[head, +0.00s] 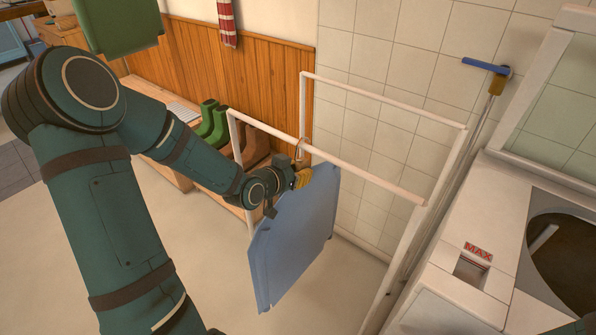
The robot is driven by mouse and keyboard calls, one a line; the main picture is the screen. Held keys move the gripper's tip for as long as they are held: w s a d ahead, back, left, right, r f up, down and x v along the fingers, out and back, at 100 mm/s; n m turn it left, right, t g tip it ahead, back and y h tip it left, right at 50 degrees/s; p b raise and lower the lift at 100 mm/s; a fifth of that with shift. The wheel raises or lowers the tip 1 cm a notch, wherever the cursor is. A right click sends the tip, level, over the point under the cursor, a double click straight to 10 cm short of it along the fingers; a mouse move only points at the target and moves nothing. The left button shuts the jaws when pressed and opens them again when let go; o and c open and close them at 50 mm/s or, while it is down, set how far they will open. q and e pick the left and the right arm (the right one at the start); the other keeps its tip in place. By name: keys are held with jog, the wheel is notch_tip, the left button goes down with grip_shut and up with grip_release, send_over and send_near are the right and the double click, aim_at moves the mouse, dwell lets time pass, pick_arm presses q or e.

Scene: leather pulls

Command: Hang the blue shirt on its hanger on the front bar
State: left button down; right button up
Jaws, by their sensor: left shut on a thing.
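The blue shirt (296,238) hangs tilted below my left gripper (301,172), in the middle of the head view. The left gripper is shut at the shirt's top, by a yellowish piece there. A hanger hook (301,147) rises above the gripper and shows right at the front bar (325,157) of the white rack. I cannot tell whether the hook rests on the bar or is only near it. The rack's back bar (385,98) is bare. My right gripper does not show.
Green boots (212,124) and brown boots (253,148) stand on a wooden bench behind the rack's left end. A white machine with a MAX label (478,252) stands at right. A blue-headed mop (486,67) leans on the tiled wall. The floor left of the shirt is clear.

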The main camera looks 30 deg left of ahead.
pick_arm(q)
jog(key=c, duration=0.9)
grip_release()
jog(key=shift+o, duration=0.2)
jog(key=shift+v, duration=3.8)
